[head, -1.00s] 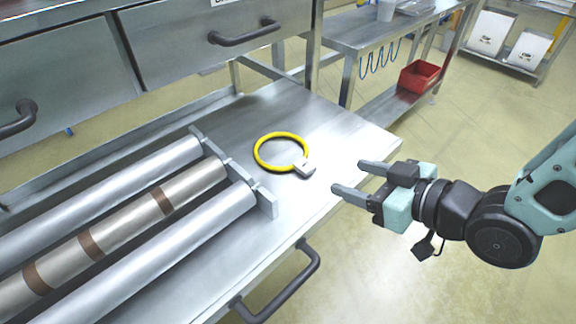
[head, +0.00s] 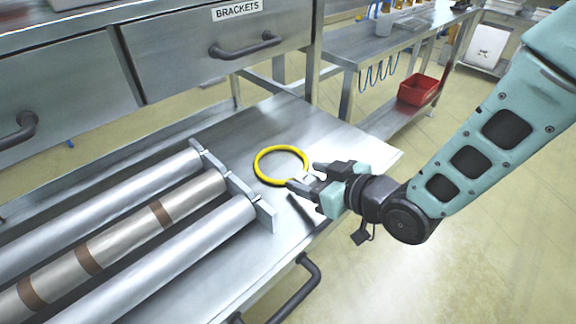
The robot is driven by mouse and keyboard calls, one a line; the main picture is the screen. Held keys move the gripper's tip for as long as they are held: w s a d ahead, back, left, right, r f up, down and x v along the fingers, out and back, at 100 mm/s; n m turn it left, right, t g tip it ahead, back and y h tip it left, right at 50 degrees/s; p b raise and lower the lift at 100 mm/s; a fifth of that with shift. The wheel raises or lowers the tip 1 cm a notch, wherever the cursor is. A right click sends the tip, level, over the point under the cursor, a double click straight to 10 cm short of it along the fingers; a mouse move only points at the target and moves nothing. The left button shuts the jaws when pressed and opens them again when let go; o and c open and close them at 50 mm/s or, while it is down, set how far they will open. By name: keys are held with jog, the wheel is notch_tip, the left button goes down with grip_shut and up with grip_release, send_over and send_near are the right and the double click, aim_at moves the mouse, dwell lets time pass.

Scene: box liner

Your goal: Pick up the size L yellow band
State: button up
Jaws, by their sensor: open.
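The yellow band (head: 259,172) is a ring lying on the bare end of the metal bench (head: 236,134). A small light tag (head: 306,178) sits at its right side, partly hidden by my gripper; no size marking on it can be read. My gripper (head: 300,175) is open, reaching in from the right. Its two fingertips are at the band's right side, one on each side of the tag as seen from the head. Whether the fingers touch the tag or the band cannot be told.
Metal rollers (head: 170,254) with end brackets lie left of the band. A drawer cabinet (head: 180,55) labelled BRACKETS stands behind. A bench handle (head: 300,290) sticks out in front. A red bin (head: 418,90) sits on a far shelf.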

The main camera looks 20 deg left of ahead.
jog(key=shift+w+a+f, duration=0.25)
jog(key=shift+a+f, duration=0.05)
jog(key=shift+a, duration=0.25)
jog(key=c, duration=1.2)
jog(key=shift+o, duration=0.2)
